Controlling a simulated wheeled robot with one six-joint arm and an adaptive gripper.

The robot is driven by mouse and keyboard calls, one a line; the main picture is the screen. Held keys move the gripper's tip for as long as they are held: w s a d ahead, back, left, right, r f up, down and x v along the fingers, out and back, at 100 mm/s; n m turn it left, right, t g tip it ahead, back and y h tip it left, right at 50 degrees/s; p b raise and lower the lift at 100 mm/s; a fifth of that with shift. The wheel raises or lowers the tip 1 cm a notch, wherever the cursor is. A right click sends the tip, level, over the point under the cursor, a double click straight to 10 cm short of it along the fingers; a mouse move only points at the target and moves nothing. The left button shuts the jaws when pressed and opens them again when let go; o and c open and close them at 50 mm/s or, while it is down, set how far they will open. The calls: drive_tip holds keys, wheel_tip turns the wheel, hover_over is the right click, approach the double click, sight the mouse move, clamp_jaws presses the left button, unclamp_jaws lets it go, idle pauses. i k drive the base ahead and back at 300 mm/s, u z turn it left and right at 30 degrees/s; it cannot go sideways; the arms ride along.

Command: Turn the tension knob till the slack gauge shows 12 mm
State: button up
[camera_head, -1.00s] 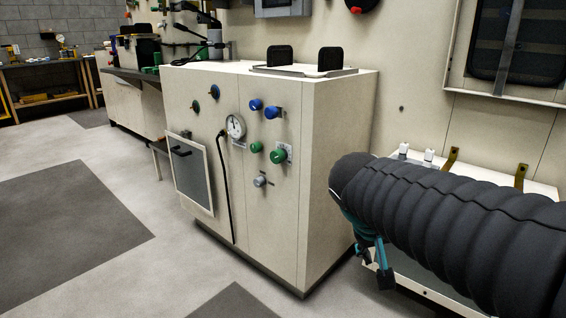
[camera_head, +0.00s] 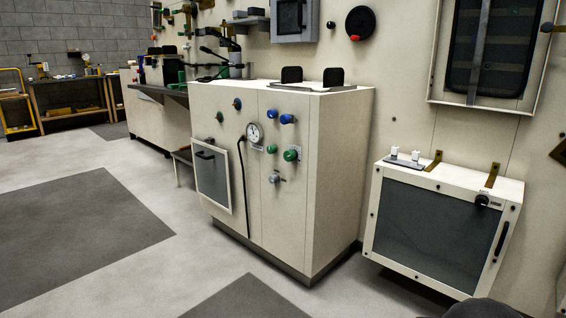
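A cream cabinet (camera_head: 335,170) stands in the middle of the head view. A round white dial gauge (camera_head: 254,132) is on its front, with a black hose running down from beside it. Its reading is too small to make out, and I cannot tell whether it is the slack gauge. Around it are two blue knobs (camera_head: 287,118), two green knobs (camera_head: 291,155), a silver knob (camera_head: 274,179) and two small dark knobs (camera_head: 237,103). Labels are unreadable, so I cannot tell which is the tension knob. My gripper is out of view.
A low white box with a grey front panel (camera_head: 425,235) and a black knob (camera_head: 482,201) is on the right. A hinged panel (camera_head: 212,175) is on the cabinet's left front. Workbenches (camera_head: 70,105) stand far left. The floor (camera_head: 190,275) in front is clear.

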sight(290, 156)
drive_tip(key=u, duration=0.2)
drive_tip(key=i, duration=1.05)
drive_tip(key=z, duration=0.75)
